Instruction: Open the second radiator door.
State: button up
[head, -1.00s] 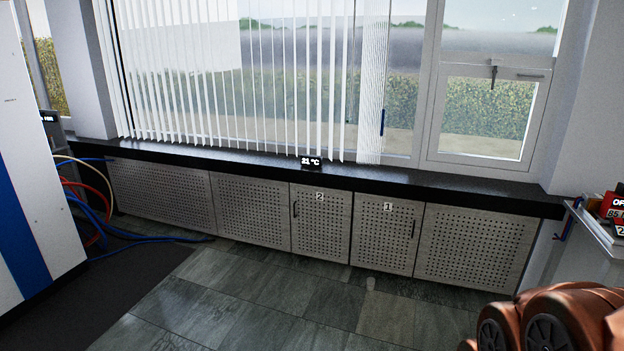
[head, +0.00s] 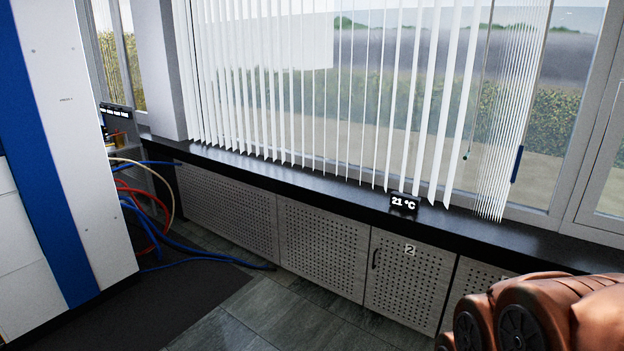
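The second radiator door (head: 408,285) is a grey perforated panel under the black window sill, right of centre in the head view. It carries a "2" label near its top and a dark vertical handle (head: 375,257) at its left edge. The door looks shut. Part of the door labelled 1 (head: 470,282) shows to its right, mostly hidden behind my orange-brown arm at the lower right. My gripper is not in view.
A white and blue cabinet (head: 75,130) stands at the left. Red and blue hoses (head: 190,248) trail on the floor beside it. The tiled floor (head: 275,315) before the panels is clear.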

aim_at(408, 280)
jog(key=u, duration=0.3)
jog(key=i, duration=1.8)
jog(key=u, duration=0.3)
